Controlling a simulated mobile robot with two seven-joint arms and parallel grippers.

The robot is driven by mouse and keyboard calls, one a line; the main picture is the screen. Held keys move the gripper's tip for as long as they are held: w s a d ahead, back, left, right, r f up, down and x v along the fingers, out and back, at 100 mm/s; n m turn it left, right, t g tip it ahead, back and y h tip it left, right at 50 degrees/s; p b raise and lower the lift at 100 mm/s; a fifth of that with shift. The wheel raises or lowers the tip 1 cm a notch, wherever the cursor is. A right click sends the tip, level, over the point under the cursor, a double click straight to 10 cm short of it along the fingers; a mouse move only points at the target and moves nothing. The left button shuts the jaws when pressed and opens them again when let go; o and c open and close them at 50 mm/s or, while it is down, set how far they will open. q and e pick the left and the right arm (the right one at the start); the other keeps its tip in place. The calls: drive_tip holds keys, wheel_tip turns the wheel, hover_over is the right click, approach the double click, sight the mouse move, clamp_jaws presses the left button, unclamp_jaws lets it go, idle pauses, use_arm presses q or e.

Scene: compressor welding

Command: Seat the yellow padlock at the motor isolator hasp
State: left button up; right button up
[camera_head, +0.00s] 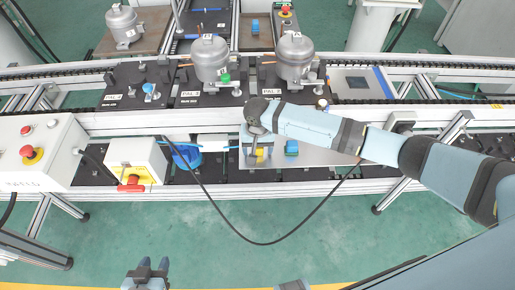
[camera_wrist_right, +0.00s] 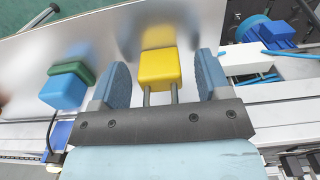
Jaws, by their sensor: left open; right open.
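The yellow padlock (camera_wrist_right: 160,70) stands on a shiny metal plate, its shackle bars toward my right gripper. My right gripper (camera_wrist_right: 164,76) is open, with one finger on each side of the padlock and a visible gap on both sides. In the head view, the padlock (camera_head: 260,153) shows just below the right gripper (camera_head: 257,146), partly hidden. The isolator appears to be the white box (camera_head: 133,155) with a red handle (camera_head: 131,187) on yellow, left of the padlock; I cannot make out its hasp. My left gripper (camera_head: 147,272) is open and empty at the bottom edge.
A blue block (camera_head: 291,147) sits on the metal plate (camera_head: 322,157), right of the padlock. A blue motor (camera_head: 186,155) lies between isolator and plate. A black cable (camera_head: 262,242) hangs in front of the bench. An emergency-stop box (camera_head: 40,150) stands at left.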

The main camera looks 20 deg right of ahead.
drive_tip(key=c, duration=1)
drive_tip(key=shift+c, duration=0.2)
wheel_tip(320, 180, up, 20)
drive_tip(key=shift+o, duration=0.4)
